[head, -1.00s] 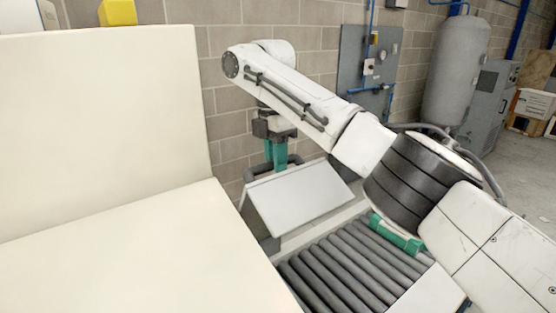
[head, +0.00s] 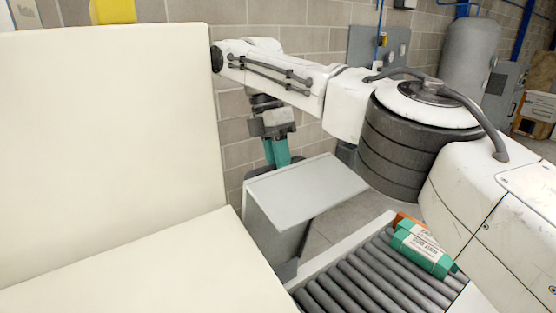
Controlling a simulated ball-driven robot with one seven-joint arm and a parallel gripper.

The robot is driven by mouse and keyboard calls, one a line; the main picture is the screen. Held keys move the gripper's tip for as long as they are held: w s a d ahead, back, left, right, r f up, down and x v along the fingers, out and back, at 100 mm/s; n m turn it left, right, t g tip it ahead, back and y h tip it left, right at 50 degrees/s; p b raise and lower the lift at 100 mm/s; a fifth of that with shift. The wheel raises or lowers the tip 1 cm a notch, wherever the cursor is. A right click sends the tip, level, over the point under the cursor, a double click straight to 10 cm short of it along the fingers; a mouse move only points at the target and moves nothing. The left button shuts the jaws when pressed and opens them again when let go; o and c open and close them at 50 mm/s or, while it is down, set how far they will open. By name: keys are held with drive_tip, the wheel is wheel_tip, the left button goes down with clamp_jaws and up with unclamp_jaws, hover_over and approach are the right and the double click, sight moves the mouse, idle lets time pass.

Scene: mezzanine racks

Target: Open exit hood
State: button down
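My gripper (head: 277,152) has teal fingers pointing down, just behind the hood's far left edge. The fingers overlap from this angle, so their gap is hidden. I cannot tell whether the fingertips touch the hood. Nothing shows held in them.
A green labelled package (head: 424,250) lies on the roller conveyor (head: 365,280), with an orange item (head: 403,219) behind it. A large cream panel (head: 105,150) fills the left. A brick wall stands close behind my gripper. A grey tank (head: 468,60) stands at the back right.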

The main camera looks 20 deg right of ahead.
drive_tip(key=shift+a+f, duration=0.2)
drive_tip(key=shift+f, duration=0.25)
drive_tip(key=c, duration=1.1)
unclamp_jaws()
drive_tip(key=shift+w, duration=0.1)
drive_tip(key=shift+c, duration=0.2)
drive_tip(key=shift+o, duration=0.9)
drive_tip(key=shift+r, duration=0.15)
drive_tip(key=shift+d, duration=0.1)
